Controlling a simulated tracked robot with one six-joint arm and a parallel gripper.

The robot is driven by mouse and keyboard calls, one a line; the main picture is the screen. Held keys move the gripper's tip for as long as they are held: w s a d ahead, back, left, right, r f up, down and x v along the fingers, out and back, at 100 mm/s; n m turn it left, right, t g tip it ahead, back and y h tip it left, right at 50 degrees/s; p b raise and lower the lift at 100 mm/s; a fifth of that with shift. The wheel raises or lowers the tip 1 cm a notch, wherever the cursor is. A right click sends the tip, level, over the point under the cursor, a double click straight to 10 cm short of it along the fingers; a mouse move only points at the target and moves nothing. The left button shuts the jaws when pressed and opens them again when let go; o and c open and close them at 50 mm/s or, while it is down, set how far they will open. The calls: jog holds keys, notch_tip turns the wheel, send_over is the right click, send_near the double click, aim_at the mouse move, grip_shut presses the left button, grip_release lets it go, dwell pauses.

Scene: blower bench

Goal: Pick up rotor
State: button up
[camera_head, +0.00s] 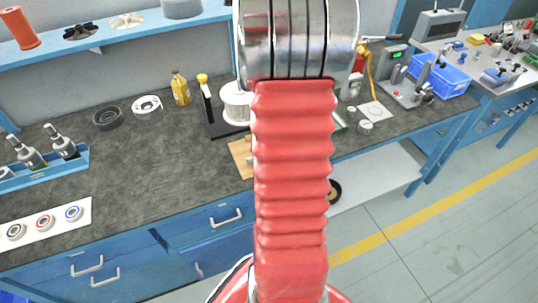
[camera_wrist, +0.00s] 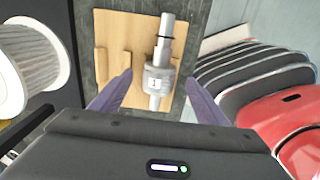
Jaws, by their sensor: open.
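A silver metal rotor (camera_wrist: 160,50), a shaft with a thicker body and a dark ring near its upper end, lies on a light wooden block (camera_wrist: 119,60) in the wrist view. My gripper (camera_wrist: 159,77) is open, with one purple-grey finger on each side of the rotor and visible space between each finger and the rotor. The height gap cannot be told. In the head view my red arm hides the rotor and my gripper; only the left edge of the wooden block (camera_head: 238,158) shows.
A yellow bottle (camera_head: 180,88), a black ring (camera_head: 108,117) and a blue rack (camera_head: 75,163) stand farther left. The dark bench top (camera_head: 150,160) is clear between.

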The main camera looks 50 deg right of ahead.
jog(key=shift+f, duration=1.6)
jog(key=shift+w, duration=0.1)
grip_shut()
jog(key=shift+r, duration=0.1)
